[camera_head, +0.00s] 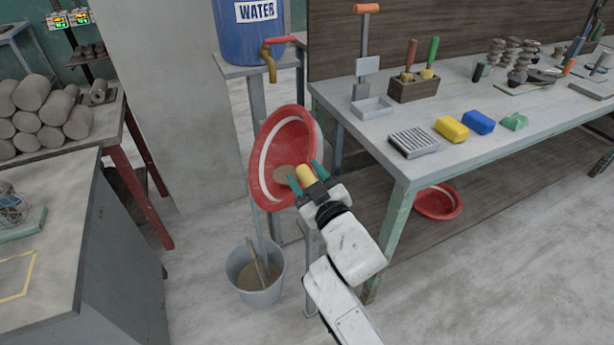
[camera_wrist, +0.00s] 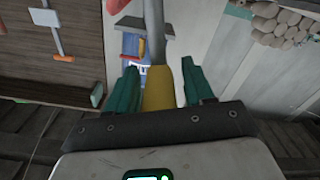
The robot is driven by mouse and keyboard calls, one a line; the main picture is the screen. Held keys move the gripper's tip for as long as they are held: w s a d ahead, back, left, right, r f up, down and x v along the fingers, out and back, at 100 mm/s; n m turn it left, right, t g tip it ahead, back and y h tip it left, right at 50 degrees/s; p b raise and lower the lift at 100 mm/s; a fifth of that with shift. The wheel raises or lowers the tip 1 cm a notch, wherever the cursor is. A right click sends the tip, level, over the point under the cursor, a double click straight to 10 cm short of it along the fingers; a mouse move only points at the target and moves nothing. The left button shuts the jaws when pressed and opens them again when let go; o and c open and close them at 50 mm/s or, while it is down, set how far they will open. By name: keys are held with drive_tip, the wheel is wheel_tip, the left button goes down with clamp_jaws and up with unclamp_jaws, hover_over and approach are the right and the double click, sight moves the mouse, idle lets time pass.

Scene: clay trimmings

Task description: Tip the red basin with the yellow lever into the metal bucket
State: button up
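The red basin (camera_head: 268,140) is tilted steeply, almost on edge, on a grey stand under the water barrel. A tan patch shows on its face near my gripper; I cannot tell what it is. The yellow lever (camera_head: 304,175) is at the basin's right side. It also shows in the wrist view (camera_wrist: 161,88), upright between my green fingers. The metal bucket (camera_head: 246,292) stands on the floor below the basin, holding brownish matter and a stick.
A workbench (camera_head: 404,163) with tools, a sponge and blocks stands at right. Another red basin (camera_head: 438,213) lies beneath it. A blue water barrel (camera_head: 240,38) with a brass tap (camera_head: 269,62) is above. Clay rolls (camera_head: 30,92) fill a left table. Floor is clear at lower right.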

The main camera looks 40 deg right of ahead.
drive_tip(key=shift+o, duration=0.3)
drive_tip(key=b+v, duration=0.1)
drive_tip(key=v, duration=0.9)
drive_tip(key=shift+s, duration=0.4)
drive_tip(key=shift+r, duration=0.15)
idle(0.5)
